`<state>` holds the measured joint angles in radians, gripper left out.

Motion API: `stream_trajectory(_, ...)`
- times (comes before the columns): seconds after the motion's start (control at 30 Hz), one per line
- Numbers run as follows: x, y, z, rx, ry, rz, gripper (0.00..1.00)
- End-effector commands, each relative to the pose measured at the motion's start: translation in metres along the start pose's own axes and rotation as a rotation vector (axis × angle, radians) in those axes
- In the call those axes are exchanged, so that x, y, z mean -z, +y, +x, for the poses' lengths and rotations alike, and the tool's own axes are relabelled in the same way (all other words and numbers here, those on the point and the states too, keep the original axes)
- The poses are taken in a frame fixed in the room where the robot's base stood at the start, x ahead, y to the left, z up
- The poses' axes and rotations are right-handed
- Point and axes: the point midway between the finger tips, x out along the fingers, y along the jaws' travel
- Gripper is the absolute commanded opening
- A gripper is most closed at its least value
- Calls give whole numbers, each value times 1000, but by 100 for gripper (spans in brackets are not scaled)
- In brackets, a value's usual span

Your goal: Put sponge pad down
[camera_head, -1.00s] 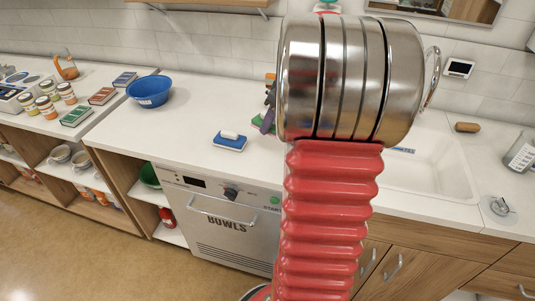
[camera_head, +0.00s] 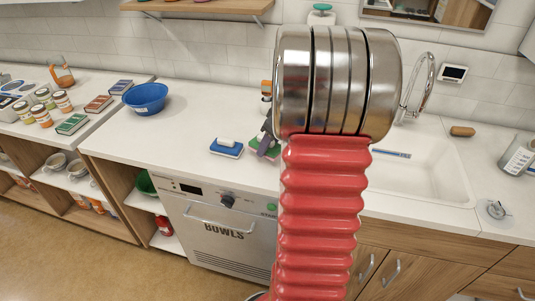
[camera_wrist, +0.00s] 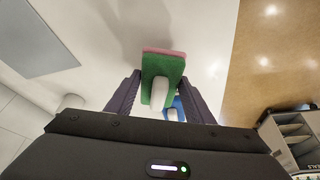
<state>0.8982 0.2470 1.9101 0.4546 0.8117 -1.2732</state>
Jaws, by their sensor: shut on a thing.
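A sponge pad (camera_head: 267,153), green with a pink layer and a white grip, is at my gripper over the white counter. In the wrist view the sponge pad (camera_wrist: 164,66) lies between the dark fingers, its white grip toward me. My gripper (camera_wrist: 158,98) is shut on it. In the head view my gripper (camera_head: 266,138) is partly hidden behind my arm. The pad is low, close to the counter; I cannot tell whether it touches.
A blue pad with a white grip (camera_head: 226,148) lies on the counter just left of the sponge pad. A blue bowl (camera_head: 146,98) stands farther left. A sink (camera_head: 425,165) is at the right. The counter (camera_head: 195,115) between bowl and pads is clear.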

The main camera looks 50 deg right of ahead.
Motion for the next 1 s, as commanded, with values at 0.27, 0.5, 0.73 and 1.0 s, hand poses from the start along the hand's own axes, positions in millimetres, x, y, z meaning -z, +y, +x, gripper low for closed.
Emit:
stream_trajectory(0.27,-12,-1,29,3,-2,2,27)
stream_trajectory(0.5,-14,0,34,0,-1,-1,27)
stream_trajectory(0.73,-15,-1,36,1,-1,-1,48)
stream_trajectory(1.0,-15,-1,36,1,-1,0,66)
